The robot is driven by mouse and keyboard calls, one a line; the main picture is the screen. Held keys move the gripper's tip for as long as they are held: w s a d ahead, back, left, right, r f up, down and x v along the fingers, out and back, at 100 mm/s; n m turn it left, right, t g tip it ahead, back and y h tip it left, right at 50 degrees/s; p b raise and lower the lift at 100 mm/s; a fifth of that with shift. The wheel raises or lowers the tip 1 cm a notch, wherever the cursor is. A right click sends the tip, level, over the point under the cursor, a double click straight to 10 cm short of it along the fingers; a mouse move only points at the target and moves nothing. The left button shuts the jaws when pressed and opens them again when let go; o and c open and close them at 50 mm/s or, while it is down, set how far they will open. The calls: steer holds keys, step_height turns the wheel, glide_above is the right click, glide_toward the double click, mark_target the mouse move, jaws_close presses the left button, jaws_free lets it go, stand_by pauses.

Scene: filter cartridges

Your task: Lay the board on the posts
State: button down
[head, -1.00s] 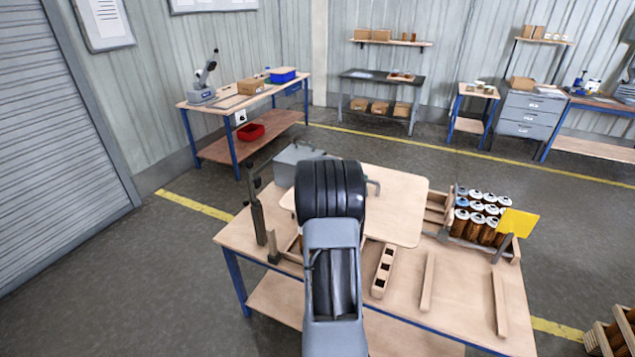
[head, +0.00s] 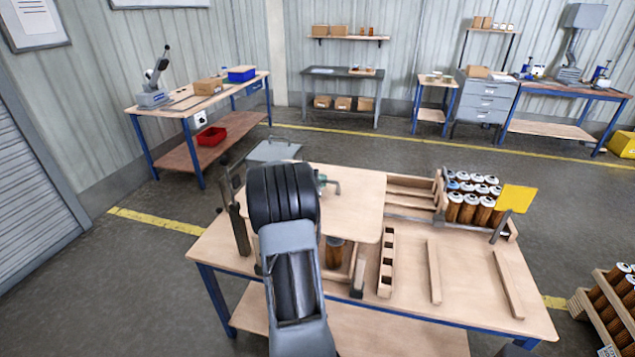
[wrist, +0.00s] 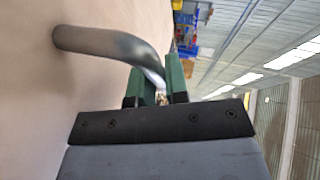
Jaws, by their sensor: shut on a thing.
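The board (head: 357,210) is a flat pale wooden panel held above the left part of the workbench, and my arm covers its left part. Its bent metal handle (wrist: 105,45) stands up from the board's face in the wrist view. My gripper (wrist: 160,85) has green fingers shut on this handle; in the head view the fingertips are mostly hidden behind my wrist. A dark upright (head: 238,222) stands at the bench's left end. A brown cartridge (head: 334,255) and a wooden piece (head: 358,270) show below the board's near edge. I cannot tell which parts are the posts.
A wooden block with square holes (head: 386,262) lies right of the board. Two wooden strips (head: 434,272) (head: 509,283) lie further right. A rack of several cartridges (head: 470,205) and a yellow plate (head: 515,198) stand at the back right. The bench between the strips is clear.

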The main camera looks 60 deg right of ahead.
steer(key=shift+f+b, duration=2)
steer(key=shift+f, duration=0.55)
steer(key=shift+a+f+b, duration=0.15)
steer(key=shift+f+b, duration=1.2)
steer(key=shift+f, duration=0.3)
steer(key=c, duration=1.1)
jaws_free()
steer(key=shift+o, duration=0.2)
steer(key=b+v, duration=0.1)
steer(key=v, duration=1.3)
steer(key=shift+f, duration=0.1)
